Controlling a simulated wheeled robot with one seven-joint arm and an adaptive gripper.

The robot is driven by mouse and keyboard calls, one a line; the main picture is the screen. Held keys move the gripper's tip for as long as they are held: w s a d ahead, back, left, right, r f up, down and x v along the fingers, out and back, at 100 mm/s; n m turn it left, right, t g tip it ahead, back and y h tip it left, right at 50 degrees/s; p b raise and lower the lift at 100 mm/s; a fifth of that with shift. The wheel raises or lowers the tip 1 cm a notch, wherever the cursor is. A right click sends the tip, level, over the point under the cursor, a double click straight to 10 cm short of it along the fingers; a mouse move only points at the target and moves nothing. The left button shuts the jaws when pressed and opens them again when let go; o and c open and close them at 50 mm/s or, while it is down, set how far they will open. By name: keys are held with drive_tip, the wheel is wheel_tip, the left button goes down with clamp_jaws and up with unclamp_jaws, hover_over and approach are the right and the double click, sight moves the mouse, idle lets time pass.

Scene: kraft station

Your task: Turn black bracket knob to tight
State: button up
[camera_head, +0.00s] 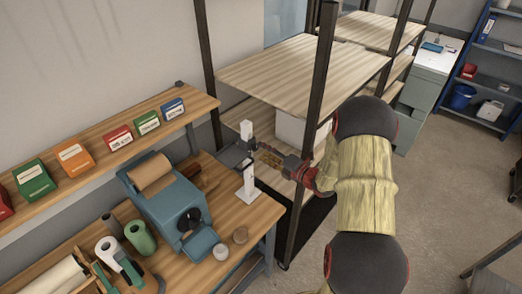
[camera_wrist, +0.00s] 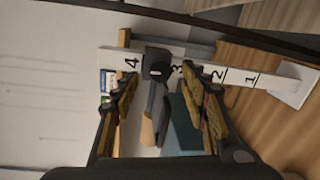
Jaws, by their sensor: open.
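The black bracket (camera_wrist: 158,55) sits on a white upright scale (camera_wrist: 237,76) between the marks 4 and 3 in the wrist view. Its dark knob (camera_wrist: 155,71) faces my camera, with a light mark on it. A dark bar extends from the bracket toward the bottom of the wrist view. My gripper (camera_wrist: 161,78) is open, with one finger on each side of the bracket and bar. No contact shows. In the head view the white scale (camera_head: 248,172) stands on the bench's right end, and my gripper (camera_head: 268,157) is just right of it.
A blue machine (camera_head: 160,195) with a brown paper roll (camera_head: 150,174) stands left of the scale on the wooden bench (camera_head: 248,218). A dark shelf post (camera_head: 313,130) rises close to my arm.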

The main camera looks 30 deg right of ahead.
drive_tip(key=v, duration=0.9)
